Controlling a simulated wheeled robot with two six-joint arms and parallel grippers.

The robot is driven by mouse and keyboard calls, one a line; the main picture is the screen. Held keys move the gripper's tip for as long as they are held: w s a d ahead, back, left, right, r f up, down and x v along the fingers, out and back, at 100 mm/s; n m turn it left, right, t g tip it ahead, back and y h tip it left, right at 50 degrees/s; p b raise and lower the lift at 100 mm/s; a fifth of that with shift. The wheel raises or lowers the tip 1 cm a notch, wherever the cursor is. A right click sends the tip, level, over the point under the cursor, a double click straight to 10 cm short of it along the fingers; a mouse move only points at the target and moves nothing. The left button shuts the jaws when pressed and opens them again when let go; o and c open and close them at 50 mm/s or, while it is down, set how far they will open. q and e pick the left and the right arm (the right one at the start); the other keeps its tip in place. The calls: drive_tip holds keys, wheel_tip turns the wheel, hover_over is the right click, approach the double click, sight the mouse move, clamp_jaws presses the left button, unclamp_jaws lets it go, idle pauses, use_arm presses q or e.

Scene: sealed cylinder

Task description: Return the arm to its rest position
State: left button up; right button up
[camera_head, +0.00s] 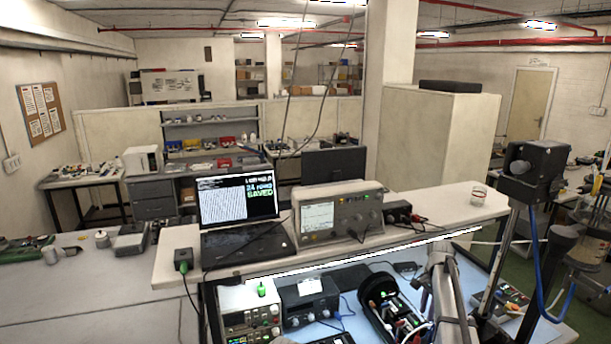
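A black open cylinder (375,290) lies at the lower middle of the bench, with green and white parts showing inside it. A grey, two-barred metal piece (441,262), which I take for my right arm and gripper, rises from the bottom edge just right of the cylinder. I cannot make out its fingertips, or whether they are open or hold anything. I cannot tell whether it touches the cylinder. My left gripper is not in view.
A laptop (238,208) reading "SAVED" and an oscilloscope (335,213) stand on a raised shelf behind the cylinder. Bench instruments (250,312) are at its left. A dark boxy device (533,172) on a pole stands at right, with a blue cable. The table at left is mostly clear.

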drive_tip(key=s+a+f+n+b, duration=0.4)
drive_tip(key=s+a+f+b, duration=0.15)
drive_tip(key=a, duration=0.45)
drive_tip(key=s+a+f+n+b, duration=0.45)
drive_tip(key=s+a+f, duration=0.2)
drive_tip(key=a, duration=0.35)
use_arm(q)
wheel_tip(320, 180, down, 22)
drive_tip(key=b, duration=1.1)
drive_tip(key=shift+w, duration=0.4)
use_arm(e)
drive_tip(key=s+a+f+n, duration=0.3)
drive_tip(key=s+a, duration=0.1)
drive_tip(key=s, duration=0.3)
drive_tip(key=s+a+f+n, duration=0.3)
drive_tip(key=s+a, duration=0.1)
drive_tip(key=s, duration=0.3)
drive_tip(key=s+a+f+n+h, duration=0.1)
drive_tip(key=s+a+f+n, duration=0.2)
drive_tip(key=s, duration=0.3)
drive_tip(key=shift+s+a+f, duration=0.4)
drive_tip(key=shift+a+f, duration=0.15)
drive_tip(key=shift+a, duration=0.2)
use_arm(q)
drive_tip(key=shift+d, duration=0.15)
